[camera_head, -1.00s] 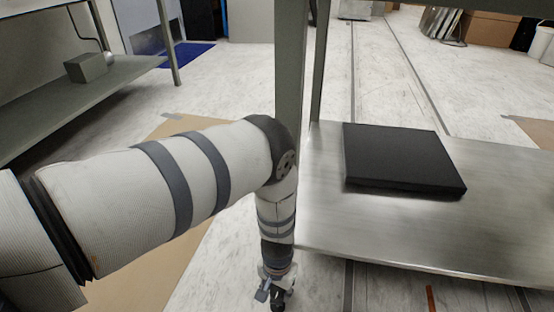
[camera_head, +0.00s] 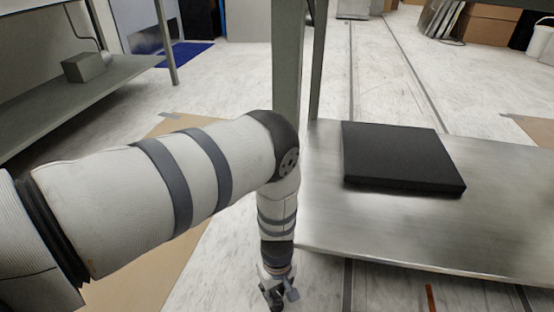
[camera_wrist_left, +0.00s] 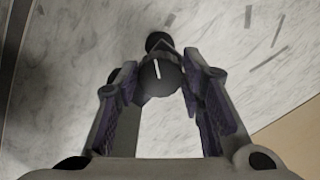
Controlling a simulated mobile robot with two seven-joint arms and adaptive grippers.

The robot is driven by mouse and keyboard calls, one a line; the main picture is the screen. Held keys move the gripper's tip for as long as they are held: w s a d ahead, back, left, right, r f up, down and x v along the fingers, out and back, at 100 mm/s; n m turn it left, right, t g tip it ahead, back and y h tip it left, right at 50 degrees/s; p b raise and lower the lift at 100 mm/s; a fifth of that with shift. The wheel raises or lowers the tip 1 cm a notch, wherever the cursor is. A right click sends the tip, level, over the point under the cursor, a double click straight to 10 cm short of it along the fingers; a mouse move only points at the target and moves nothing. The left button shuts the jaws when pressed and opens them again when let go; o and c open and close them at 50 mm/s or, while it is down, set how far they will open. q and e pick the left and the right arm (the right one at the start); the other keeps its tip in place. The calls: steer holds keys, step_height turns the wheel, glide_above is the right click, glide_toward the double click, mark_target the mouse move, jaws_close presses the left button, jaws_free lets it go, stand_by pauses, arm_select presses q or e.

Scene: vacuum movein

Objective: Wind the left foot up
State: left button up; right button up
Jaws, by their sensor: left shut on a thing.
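My left gripper (camera_head: 275,294) is low by the floor, below the near end of the table leg (camera_head: 289,60). In the left wrist view its two fingers (camera_wrist_left: 160,80) stand on either side of the left foot (camera_wrist_left: 160,72), a dark round knob with a short white mark on its face. The gripper is shut on this foot. A dark round part (camera_wrist_left: 157,41) shows just beyond the knob. In the head view my arm and gripper hide the foot. My right gripper is not in view.
A black flat slab (camera_head: 400,158) lies on the metal lower shelf (camera_head: 480,235) right of my arm. Another table with a low shelf (camera_head: 100,92) and a grey box (camera_head: 84,67) stands at the left. Brown sheet (camera_head: 140,250) covers floor under my arm.

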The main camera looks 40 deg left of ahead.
mark_target(277, 291)
arm_select(q)
steer(key=n, duration=0.4)
steer(key=shift+w+b, duration=0.1)
steer(key=shift+b, duration=0.3)
steer(key=shift+n+b, duration=0.3)
steer(key=shift+n, duration=1.4)
steer(key=o, duration=0.9)
steer(key=shift+c, duration=0.2)
steer(key=shift+r, duration=0.1)
step_height(277, 291, up, 12)
